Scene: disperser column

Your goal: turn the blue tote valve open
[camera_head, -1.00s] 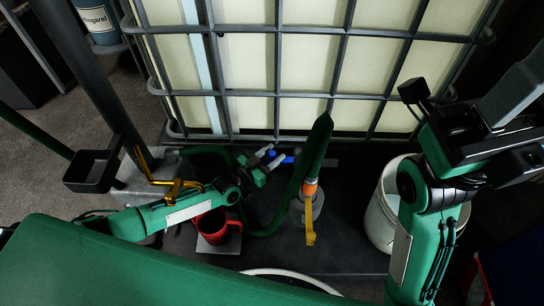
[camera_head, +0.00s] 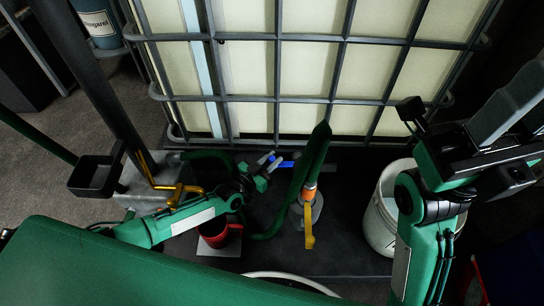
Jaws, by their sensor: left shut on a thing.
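The blue tote valve handle (camera_head: 286,164) shows as a short blue bar at the foot of the caged white tote (camera_head: 305,66). My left gripper (camera_head: 270,161) is at the handle's left end, shut on it; the fingers hide part of the handle and the valve body. My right gripper (camera_head: 512,128) is raised at the right edge, far from the valve. Its fingertips are not clear enough to tell open from shut.
A green hose (camera_head: 308,165) with an orange and yellow end stands right of the valve. A white bucket (camera_head: 378,226) stands at right. A brass tap (camera_head: 177,190) and a black box (camera_head: 95,175) are at left.

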